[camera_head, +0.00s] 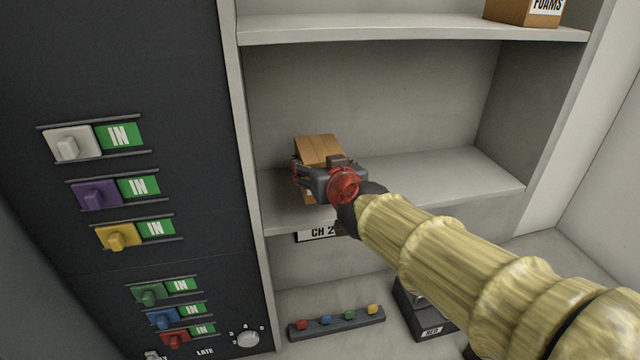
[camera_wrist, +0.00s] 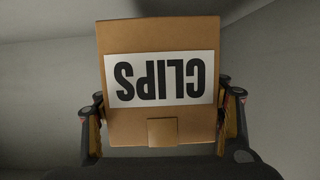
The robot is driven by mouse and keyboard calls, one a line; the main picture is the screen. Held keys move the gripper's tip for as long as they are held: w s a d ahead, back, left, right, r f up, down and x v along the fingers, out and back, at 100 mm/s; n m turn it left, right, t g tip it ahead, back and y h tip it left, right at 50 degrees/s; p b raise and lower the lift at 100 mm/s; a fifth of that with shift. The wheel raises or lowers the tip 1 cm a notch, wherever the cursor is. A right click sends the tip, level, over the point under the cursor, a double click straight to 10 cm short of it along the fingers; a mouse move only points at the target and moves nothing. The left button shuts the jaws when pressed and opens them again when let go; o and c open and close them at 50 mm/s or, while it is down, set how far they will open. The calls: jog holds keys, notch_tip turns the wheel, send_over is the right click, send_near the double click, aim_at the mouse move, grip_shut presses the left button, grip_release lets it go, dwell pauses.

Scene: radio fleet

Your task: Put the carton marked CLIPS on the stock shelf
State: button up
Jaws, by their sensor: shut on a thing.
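The brown carton (camera_head: 319,149) is at the left part of the middle shelf (camera_head: 440,180) in the head view. In the wrist view the carton (camera_wrist: 160,38) fills the middle, and its white label reads CLIPS upside down. My gripper (camera_head: 318,178) is shut on the carton, with one finger on each side of it; it also shows in the wrist view (camera_wrist: 163,122). My gripper and arm hide the carton's lower front, so I cannot tell whether it touches the shelf board. A label starting "CH 2" (camera_head: 315,235) is on the front below the shelf, partly covered by my arm.
Another carton, marked FOAMS (camera_head: 520,10), stands on the upper shelf (camera_head: 400,30). A dark panel (camera_head: 90,230) with coloured sliders stands at the left. A strip with coloured knobs (camera_head: 336,323) and a dark box (camera_head: 425,310) lie below. The middle shelf's right part is bare.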

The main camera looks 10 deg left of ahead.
jog(key=shift+f+b, duration=0.75)
jog(key=shift+f, duration=0.8)
jog(key=shift+w, duration=0.1)
jog(key=shift+f, duration=0.2)
jog(key=o, duration=1.4)
jog(key=shift+o, duration=0.2)
jog(key=shift+s+r, duration=0.3)
jog(key=p+v, duration=0.3)
jog(key=v, duration=0.8)
jog(key=shift+s+d+p, duration=0.15)
jog(key=shift+p, duration=0.15)
jog(key=shift+d, duration=0.1)
